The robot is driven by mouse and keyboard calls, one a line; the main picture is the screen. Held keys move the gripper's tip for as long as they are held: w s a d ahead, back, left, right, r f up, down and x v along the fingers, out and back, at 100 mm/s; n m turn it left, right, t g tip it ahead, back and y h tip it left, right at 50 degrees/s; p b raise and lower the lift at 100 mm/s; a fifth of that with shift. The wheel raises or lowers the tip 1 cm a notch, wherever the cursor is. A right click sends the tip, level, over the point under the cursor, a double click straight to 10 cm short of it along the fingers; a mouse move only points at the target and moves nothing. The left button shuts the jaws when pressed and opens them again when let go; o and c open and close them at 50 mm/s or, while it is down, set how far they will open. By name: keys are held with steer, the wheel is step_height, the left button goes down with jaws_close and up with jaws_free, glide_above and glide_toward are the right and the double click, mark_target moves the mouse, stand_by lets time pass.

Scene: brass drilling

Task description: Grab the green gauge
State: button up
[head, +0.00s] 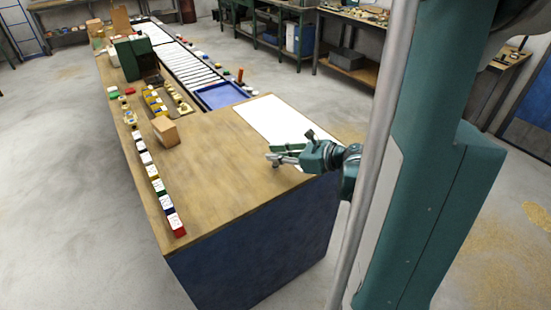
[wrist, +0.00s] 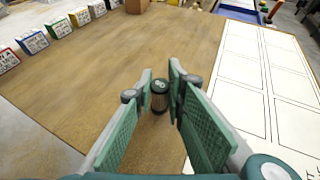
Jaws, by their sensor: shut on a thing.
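In the head view my gripper (head: 272,158) reaches in from the right, over the near right part of the wooden bench top (head: 220,190). The gauge is too small to make out clearly there. I cannot tell whether its base touches the bench.
A white sheet with printed boxes (wrist: 240,80) lies just right of the gripper. A row of coloured, labelled blocks (head: 152,172) runs along the left bench edge. A wooden block (head: 165,131) and a blue tray (head: 220,96) stand farther back.

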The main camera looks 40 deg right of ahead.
steer(key=shift+r, duration=0.2)
steer(key=shift+r+p, duration=1.65)
steer(key=shift+r, duration=3.15)
